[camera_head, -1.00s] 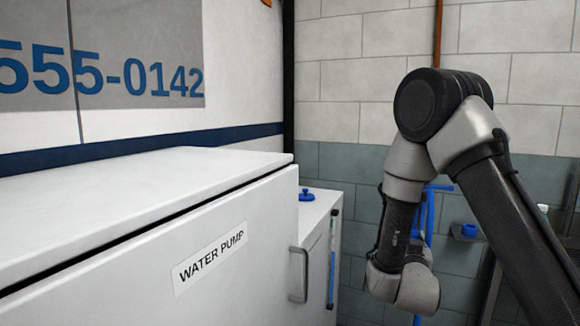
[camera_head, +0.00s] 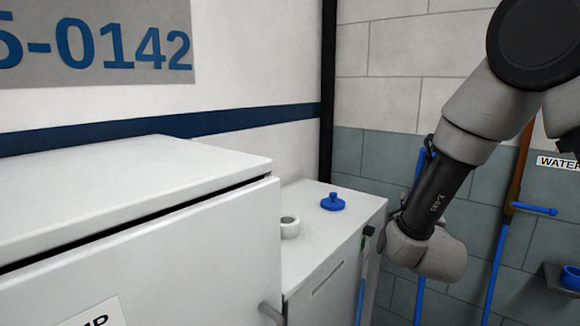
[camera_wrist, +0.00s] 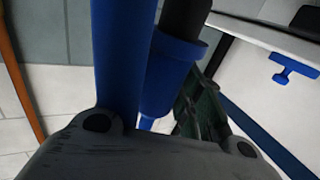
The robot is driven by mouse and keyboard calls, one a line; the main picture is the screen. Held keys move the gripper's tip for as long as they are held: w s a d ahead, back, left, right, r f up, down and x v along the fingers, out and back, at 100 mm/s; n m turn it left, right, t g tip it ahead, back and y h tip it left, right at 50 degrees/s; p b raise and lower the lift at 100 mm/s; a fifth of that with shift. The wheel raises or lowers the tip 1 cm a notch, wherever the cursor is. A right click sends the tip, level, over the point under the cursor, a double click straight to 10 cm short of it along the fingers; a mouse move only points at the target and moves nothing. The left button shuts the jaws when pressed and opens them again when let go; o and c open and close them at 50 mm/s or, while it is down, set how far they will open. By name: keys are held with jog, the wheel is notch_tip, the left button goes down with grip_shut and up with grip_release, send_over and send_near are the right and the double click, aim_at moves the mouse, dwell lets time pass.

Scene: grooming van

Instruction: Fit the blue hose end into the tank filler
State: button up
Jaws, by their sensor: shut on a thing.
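The tank filler (camera_head: 290,228) is a short pale ring-shaped neck on top of a low white cabinet (camera_head: 330,260) in the head view. A blue cap (camera_head: 333,203) lies behind it to the right; a blue T-shaped piece, seemingly this cap (camera_wrist: 292,68), shows in the wrist view. My gripper (camera_wrist: 190,112) is shut on the blue hose end (camera_wrist: 172,75), a blue sleeve with a dark section above. A blue tube (camera_wrist: 120,55) runs alongside it. In the head view my wrist hides the gripper and the grip, right of the cabinet and apart from the filler.
The taller white water pump cabinet (camera_head: 130,215) stands at the front left. A blue wall tap (camera_head: 535,209) sits on a brown pipe (camera_head: 518,180) at the right, with a blue hose (camera_head: 496,265) below. A dark shelf (camera_head: 560,280) juts out at the lower right.

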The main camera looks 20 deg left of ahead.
jog(key=s+a+r+n+g+y, duration=0.2)
jog(key=s+a+r+n+y, duration=0.15)
jog(key=a, duration=0.65)
jog(key=s+a+r+n+g+y, duration=0.2)
jog(key=s+a+r+y, duration=0.25)
jog(key=a, duration=0.65)
jog(key=s+a+r+n+g+y, duration=0.1)
jog(key=s+a+r+n+y, duration=0.25)
jog(key=a, duration=0.65)
jog(key=shift+y, duration=0.45)
jog(key=shift+s+a+f, duration=0.15)
jog(key=shift+s+f, duration=0.05)
jog(key=shift+f, duration=1)
jog(key=shift+s+a+f, duration=0.1)
jog(key=shift+s+f, duration=0.05)
jog(key=shift+f, duration=1)
jog(key=shift+f, duration=0.45)
jog(key=shift+f, duration=0.55)
jog(key=shift+f, duration=0.4)
jog(key=shift+f, duration=0.65)
jog(key=o, duration=1.2)
